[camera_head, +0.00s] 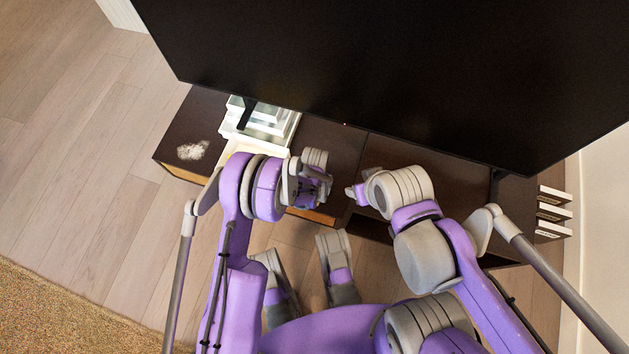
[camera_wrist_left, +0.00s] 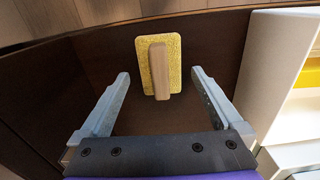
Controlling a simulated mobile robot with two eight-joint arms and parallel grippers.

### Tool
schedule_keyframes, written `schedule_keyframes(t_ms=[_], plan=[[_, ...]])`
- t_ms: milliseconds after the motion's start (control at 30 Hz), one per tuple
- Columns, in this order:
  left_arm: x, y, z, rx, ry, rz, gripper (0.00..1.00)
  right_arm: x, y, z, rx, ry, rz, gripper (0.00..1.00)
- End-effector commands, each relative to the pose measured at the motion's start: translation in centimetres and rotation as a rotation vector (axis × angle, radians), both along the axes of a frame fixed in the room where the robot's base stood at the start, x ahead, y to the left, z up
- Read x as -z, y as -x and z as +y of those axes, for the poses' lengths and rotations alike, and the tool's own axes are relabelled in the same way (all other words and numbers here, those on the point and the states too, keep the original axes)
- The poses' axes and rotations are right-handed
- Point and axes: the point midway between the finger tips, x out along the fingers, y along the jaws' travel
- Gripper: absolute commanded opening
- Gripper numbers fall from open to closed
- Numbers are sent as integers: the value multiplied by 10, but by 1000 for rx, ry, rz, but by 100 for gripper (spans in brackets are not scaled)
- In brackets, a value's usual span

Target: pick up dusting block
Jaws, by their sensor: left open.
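The dusting block (camera_wrist_left: 173,50) is a yellow textured pad with a pale wooden handle. In the left wrist view it lies on a dark brown surface, ahead of and between my fingertips. My left gripper (camera_wrist_left: 161,76) is open and empty, one finger on each side of the block's line, with a gap to both. In the head view my left gripper (camera_head: 318,175) is partly hidden by its own wrist, and I cannot make out the block there. My right gripper (camera_head: 353,192) is over the cabinet to the right; its jaws are not clear.
A dark low cabinet (camera_head: 345,150) stands under a large black screen (camera_head: 400,70). A white tiered object (camera_head: 265,125) stands on it; a white unit (camera_wrist_left: 270,75) is close to the right of my left gripper. A whitish patch (camera_head: 193,150) marks the left end.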

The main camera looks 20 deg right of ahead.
Motion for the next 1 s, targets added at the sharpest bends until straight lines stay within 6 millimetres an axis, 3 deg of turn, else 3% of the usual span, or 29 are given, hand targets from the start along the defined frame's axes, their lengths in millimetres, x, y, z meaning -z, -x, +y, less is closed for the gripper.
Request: schedule_keyframes(t_ms=[133, 367, 833, 1000], plan=[[22, -1, 0, 0, 0, 0, 100, 7, -1, 0, 0, 0, 0, 57], [24, 0, 0, 0, 0, 0, 100, 6, -1, 0, 0, 0, 1, 57], [24, 0, 0, 0, 0, 0, 18, 6, -1, 0, 0, 0, 0, 57], [23, 0, 0, 0, 0, 0, 18, 6, -1, 0, 0, 0, 1, 57]])
